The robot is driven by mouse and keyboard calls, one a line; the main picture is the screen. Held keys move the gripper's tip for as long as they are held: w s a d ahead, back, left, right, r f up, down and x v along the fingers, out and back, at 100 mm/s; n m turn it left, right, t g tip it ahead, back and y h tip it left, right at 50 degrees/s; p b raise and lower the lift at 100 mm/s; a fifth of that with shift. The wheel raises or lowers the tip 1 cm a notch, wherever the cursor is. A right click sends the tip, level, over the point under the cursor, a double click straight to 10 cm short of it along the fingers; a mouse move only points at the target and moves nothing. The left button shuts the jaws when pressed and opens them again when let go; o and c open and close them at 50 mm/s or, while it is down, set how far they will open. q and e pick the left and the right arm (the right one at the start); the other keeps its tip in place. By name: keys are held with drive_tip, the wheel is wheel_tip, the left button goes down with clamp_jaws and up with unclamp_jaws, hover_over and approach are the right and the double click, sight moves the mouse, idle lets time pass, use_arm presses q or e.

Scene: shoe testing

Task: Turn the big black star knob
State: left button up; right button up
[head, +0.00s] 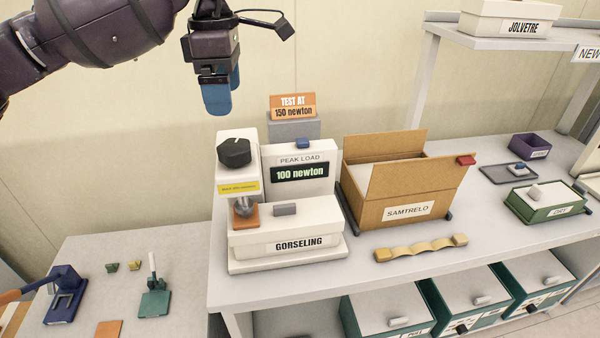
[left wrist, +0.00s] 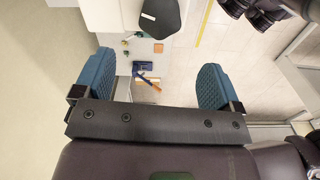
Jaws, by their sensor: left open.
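The big black star knob (head: 234,152) sits on top of the white column of the testing machine (head: 285,247) labelled GORSELING. The machine's display reads 100 newton. In the left wrist view the knob (left wrist: 160,16) shows at the top, beyond the fingertips and roughly centred between them. My left gripper (head: 221,97) is above the knob and apart from it, with blue fingers pointing down. In the left wrist view its two fingers (left wrist: 155,78) are wide apart with nothing between them. My right gripper is not clearly in view.
An orange sign (head: 293,106) reading TEST AT 150 newton stands behind the machine. An open cardboard box (head: 400,205) labelled SAMTRELO is to its right. A wavy tan piece (head: 421,247) lies in front. A lower table (head: 130,250) with small tools is at left.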

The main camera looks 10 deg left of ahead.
sight(233, 146)
use_arm(q)
wheel_tip(233, 146, down, 10)
drive_tip(key=n+p, duration=0.5)
drive_tip(key=n, duration=0.4)
drive_tip(key=shift+s+p, duration=0.1)
drive_tip(key=shift+p, duration=0.3)
drive_tip(key=shift+f, duration=0.35)
use_arm(e)
drive_tip(key=r, duration=0.5)
drive_tip(key=shift+s+d+r, duration=0.15)
drive_tip(key=shift+d, duration=0.25)
